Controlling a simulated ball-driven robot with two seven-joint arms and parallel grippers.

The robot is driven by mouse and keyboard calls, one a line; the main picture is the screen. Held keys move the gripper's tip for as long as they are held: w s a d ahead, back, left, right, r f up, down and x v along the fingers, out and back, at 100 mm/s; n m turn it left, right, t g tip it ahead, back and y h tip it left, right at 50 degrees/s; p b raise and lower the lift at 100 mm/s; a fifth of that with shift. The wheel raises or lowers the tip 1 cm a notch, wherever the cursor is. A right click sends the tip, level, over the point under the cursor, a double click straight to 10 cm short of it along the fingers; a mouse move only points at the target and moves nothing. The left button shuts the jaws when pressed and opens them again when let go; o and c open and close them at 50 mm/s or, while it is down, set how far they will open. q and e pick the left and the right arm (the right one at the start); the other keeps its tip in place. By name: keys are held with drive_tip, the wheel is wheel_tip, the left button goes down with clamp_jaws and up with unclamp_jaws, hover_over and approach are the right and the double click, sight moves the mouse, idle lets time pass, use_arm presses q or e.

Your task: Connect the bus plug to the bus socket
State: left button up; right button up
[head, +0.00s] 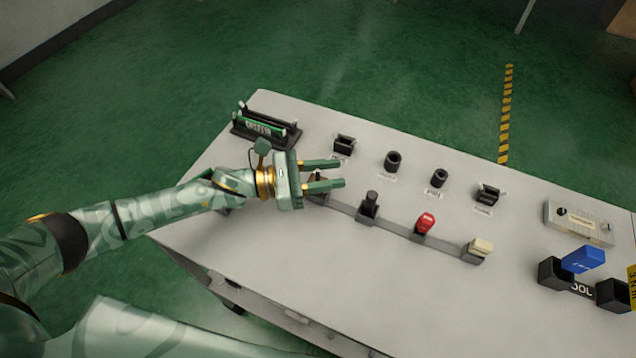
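Several plugs stand along a grey rail on the table: a black one (369,203), a red one (426,220) and a beige one (480,246). Behind them is a row of black sockets: a square one (344,145), two round ones (393,161) (438,178) and a rectangular one (488,194). Their labels are too small to read, so I cannot tell which are the bus parts. My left gripper (341,174) is over the rail's left end, fingers apart and pointing right. A small dark part (319,178) shows between the fingers, mostly hidden. My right gripper is out of view.
A black rack with green bars (265,125) stands at the table's far left corner. A grey box (580,222) and a blue block over black holders (583,260) are at the right. The table (290,260) is bare in front of the rail.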

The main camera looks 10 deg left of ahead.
use_arm(q)
clamp_jaws()
